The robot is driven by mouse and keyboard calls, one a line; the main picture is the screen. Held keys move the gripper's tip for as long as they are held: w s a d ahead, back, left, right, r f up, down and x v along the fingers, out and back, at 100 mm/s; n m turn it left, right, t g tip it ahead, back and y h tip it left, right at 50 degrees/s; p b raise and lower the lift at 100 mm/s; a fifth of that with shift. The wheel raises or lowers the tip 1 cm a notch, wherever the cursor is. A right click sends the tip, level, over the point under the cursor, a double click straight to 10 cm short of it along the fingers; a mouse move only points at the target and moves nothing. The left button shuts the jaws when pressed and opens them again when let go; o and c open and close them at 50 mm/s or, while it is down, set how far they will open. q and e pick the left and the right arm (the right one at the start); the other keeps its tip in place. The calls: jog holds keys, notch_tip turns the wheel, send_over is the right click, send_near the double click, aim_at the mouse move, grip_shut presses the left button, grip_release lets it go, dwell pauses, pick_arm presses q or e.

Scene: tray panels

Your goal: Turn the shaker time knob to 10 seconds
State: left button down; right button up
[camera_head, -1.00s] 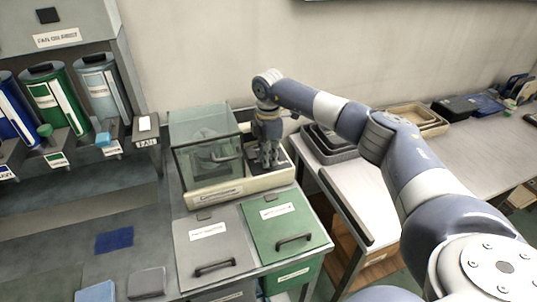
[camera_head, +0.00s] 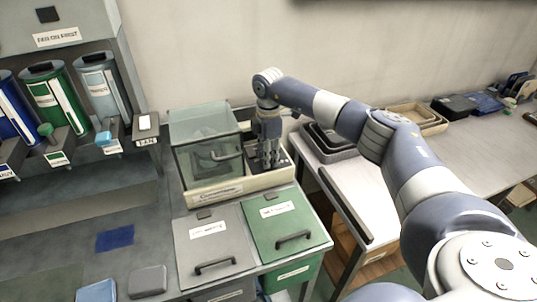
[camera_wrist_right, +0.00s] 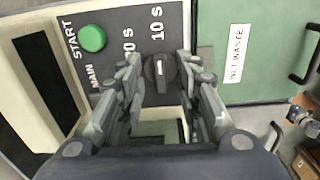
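The shaker (camera_head: 240,186) stands at the back of the bench, a cream base with a clear greenish lidded box on its left. In the right wrist view its dark panel carries a green START button (camera_wrist_right: 92,38), the marking "10 S" and a black time knob (camera_wrist_right: 160,72). The knob's light line points roughly toward "10 S". My right gripper (camera_wrist_right: 160,85) is over the panel with its fingers on both sides of the knob; gaps seem to show, and contact is not clear. It also shows from above in the head view (camera_head: 268,150). My left gripper is out of view.
A grey-lidded bin (camera_head: 212,250) and a green-lidded bin (camera_head: 285,222) with black handles sit in front of the shaker. Stacked dark trays (camera_head: 330,143) stand to its right on a white table. Coloured canisters (camera_head: 60,105) are at left.

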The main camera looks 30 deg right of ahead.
jog(key=shift+r, duration=0.25)
notch_tip(320, 180, up, 12)
jog(key=shift+f, duration=0.25)
dwell(0.5)
